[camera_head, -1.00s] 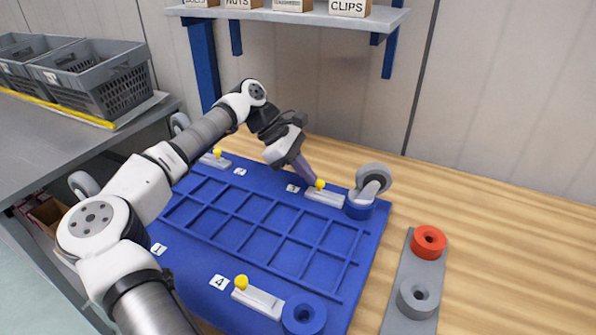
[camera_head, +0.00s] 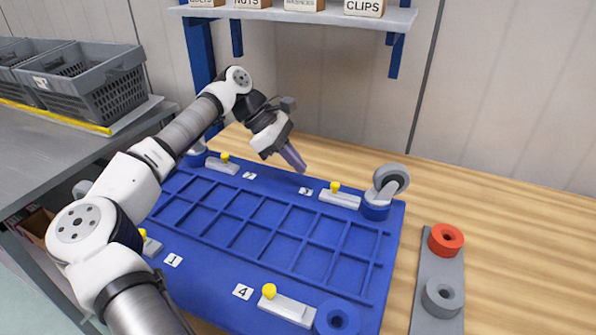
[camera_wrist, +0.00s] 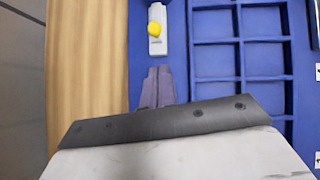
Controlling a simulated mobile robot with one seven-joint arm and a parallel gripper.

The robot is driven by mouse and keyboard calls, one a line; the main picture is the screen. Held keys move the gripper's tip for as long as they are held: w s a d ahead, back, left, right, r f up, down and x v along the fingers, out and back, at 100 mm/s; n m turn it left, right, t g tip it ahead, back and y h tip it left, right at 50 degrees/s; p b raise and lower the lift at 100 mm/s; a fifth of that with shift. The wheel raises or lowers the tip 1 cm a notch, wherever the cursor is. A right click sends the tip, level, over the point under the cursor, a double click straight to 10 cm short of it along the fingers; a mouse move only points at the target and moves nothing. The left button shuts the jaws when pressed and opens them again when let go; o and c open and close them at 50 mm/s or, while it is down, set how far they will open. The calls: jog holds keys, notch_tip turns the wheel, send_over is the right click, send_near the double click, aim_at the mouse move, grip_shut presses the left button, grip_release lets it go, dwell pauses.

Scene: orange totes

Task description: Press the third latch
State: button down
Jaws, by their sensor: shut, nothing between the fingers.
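The third latch (camera_head: 341,199) is a light grey bar with a yellow knob (camera_head: 335,187), beside the label 3 (camera_head: 305,191) at the back of the blue base plate (camera_head: 210,291). The same latch shows in the wrist view (camera_wrist: 156,45), straight ahead of the fingertips. My gripper (camera_head: 302,169) is shut and empty. Its purple-grey fingers point down and right, back-left of the knob and apart from it. In the wrist view my fingertips (camera_wrist: 159,70) lie just short of the latch bar.
Similar latches stand by label 2 (camera_head: 249,176), label 1 (camera_head: 173,260) and label 4 (camera_head: 242,291). A caster wheel (camera_head: 389,180) rises right of the third latch. A grey holder (camera_head: 425,275) carries red and grey rings. A shelf (camera_head: 300,14) with boxes hangs behind.

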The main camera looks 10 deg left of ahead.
jog(key=v, duration=0.7)
jog(key=shift+r+b, duration=0.3)
jog(key=shift+b, duration=0.05)
